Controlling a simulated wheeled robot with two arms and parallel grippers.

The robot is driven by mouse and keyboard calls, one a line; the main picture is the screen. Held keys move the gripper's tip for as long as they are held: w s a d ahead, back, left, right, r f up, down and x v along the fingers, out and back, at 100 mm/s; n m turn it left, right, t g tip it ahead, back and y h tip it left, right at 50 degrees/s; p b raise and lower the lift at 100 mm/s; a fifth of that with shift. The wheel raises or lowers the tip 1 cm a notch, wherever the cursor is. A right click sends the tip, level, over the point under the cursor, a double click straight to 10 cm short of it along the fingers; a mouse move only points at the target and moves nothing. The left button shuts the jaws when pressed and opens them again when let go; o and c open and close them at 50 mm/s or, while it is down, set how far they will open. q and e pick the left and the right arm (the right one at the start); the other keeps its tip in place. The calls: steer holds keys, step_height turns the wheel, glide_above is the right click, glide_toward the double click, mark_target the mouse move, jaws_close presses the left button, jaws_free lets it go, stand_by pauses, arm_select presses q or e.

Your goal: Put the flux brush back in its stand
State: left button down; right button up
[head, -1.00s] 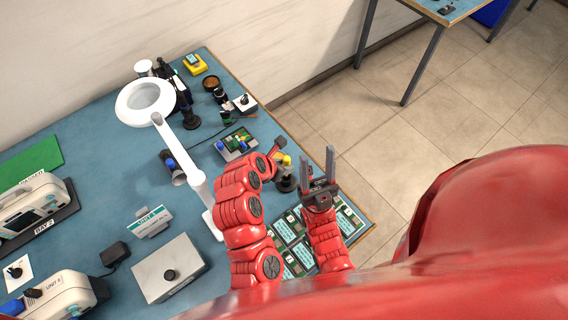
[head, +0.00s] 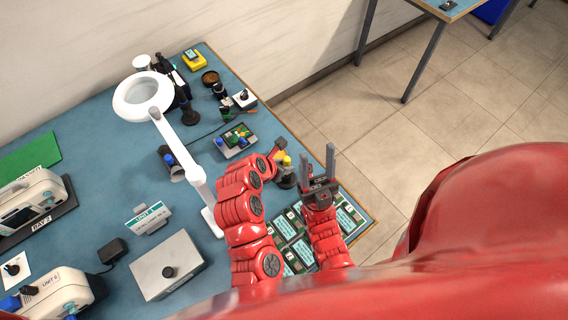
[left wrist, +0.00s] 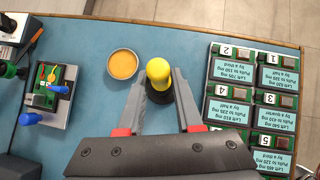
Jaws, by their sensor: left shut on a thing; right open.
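A yellow-topped piece that looks like the flux brush (left wrist: 157,70) stands between the fingers of my left gripper (left wrist: 162,82). The fingers are shut on it. Its yellow top also shows in the head view (head: 287,160), above a dark round base that may be the stand (head: 286,178). The fingers and yellow top hide the lower part, so I cannot tell whether it is seated in the base. My right gripper (head: 318,166) is open and empty, fingers pointing up, just right of the brush.
An orange round dish (left wrist: 123,65) sits close beside the brush. Labelled green cards (left wrist: 262,75) lie near the table edge. A board with coloured parts (head: 236,140), a white magnifier lamp (head: 136,108) and a grey box (head: 166,267) stand farther left. Open floor lies right.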

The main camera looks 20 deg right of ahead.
arm_select(q)
steer(key=shift+f, duration=0.35)
stand_by(0.3)
steer(key=shift+f+b, duration=0.35)
steer(key=c, duration=0.5)
jaws_free()
steer(key=shift+s+a+r+p, duration=0.1)
steer(key=shift+a+r+p, duration=0.1)
steer(key=shift+r+p, duration=0.3)
steer(key=p+v, duration=1.3)
steer(key=v, duration=0.3)
steer(key=shift+s+a, duration=0.2)
